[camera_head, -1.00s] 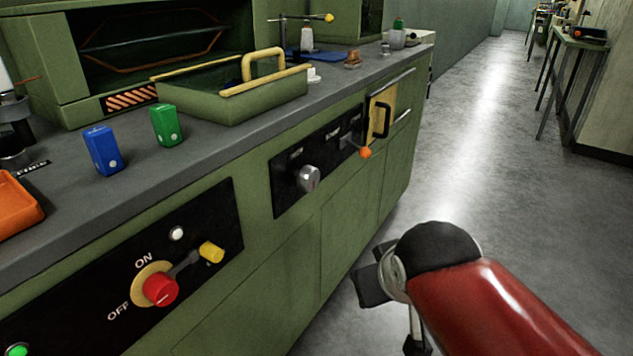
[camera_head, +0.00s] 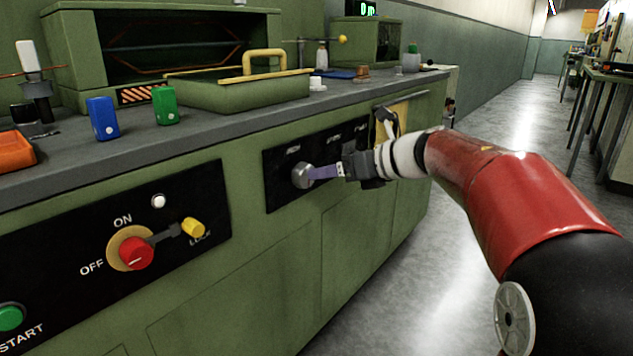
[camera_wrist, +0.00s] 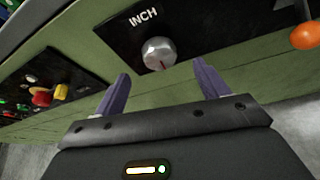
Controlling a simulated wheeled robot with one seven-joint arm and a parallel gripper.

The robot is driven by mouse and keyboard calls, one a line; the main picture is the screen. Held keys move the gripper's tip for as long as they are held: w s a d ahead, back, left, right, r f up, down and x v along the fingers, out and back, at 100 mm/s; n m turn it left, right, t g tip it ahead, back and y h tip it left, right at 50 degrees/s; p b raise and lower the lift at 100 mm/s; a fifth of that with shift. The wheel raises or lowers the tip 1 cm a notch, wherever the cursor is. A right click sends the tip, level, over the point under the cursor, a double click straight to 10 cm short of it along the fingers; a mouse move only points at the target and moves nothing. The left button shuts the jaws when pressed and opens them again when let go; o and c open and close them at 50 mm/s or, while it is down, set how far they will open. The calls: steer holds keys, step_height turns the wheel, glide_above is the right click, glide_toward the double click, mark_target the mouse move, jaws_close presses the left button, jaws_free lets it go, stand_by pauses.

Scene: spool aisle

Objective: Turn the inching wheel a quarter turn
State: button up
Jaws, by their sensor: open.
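The inching wheel is a silver knob (camera_wrist: 158,54) with a red mark, under the label INCH on a black panel, in the wrist view. It also shows in the head view (camera_head: 302,176), at the left end of the panel. My gripper (camera_wrist: 162,82) is open, its two purple fingers spread to either side below the knob in the wrist view, with nothing between them. In the head view my gripper (camera_head: 318,172) points left at the knob, its fingertips close beside it. Whether they touch it I cannot tell.
A red OFF/ON switch (camera_head: 137,254), a yellow lock knob (camera_head: 193,229) and a green START button (camera_head: 9,318) sit on the nearer panel. An orange ball-ended lever (camera_wrist: 305,36) is right of the wheel. The floor aisle (camera_head: 500,130) is clear.

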mark_target(307, 188)
steer(key=x, duration=0.7)
steer(key=shift+w+a+b, duration=0.15)
steer(key=shift+a+b, duration=0.05)
steer(key=shift+b, duration=0.1)
steer(key=c, duration=1)
